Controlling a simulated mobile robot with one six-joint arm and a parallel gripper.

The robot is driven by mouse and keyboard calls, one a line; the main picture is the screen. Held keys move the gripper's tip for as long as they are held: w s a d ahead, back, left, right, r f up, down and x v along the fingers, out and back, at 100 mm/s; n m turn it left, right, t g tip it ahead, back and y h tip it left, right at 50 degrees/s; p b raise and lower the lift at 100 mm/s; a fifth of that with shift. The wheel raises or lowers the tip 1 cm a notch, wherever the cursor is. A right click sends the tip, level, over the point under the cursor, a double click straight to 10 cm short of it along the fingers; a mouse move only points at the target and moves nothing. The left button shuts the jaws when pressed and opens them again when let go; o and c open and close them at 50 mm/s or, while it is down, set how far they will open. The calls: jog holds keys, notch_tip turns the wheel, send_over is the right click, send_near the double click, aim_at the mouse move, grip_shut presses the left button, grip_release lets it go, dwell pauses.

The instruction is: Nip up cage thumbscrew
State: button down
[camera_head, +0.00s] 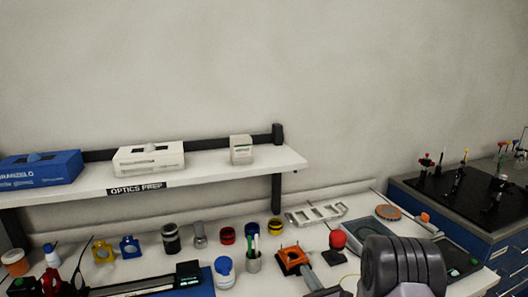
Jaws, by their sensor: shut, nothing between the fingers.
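I cannot make out a cage thumbscrew for certain in the head view. A silver open frame (317,213) lies flat at the back of the white bench. My dark ribbed arm part (403,262) fills the lower right and hides the bench behind it. My gripper's fingertips do not show.
An orange square piece (290,259), a pen cup (254,262), a red-topped dark item (337,242) and an orange disc (388,212) crowd the bench. A white shelf (215,167) with boxes overhangs the left. A blue cabinet (515,260) stands at right.

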jog(key=shift+s+a+f, duration=0.2)
jog(key=shift+a+f, duration=0.05)
jog(key=shift+f, duration=0.1)
jog(key=shift+r, duration=0.4)
jog(key=b+v, duration=0.2)
jog(key=v, duration=0.3)
jog(key=shift+d, duration=0.15)
jog(key=shift+s+d+r, duration=0.1)
jog(key=shift+s+r, duration=0.05)
jog(key=shift+s, duration=0.2)
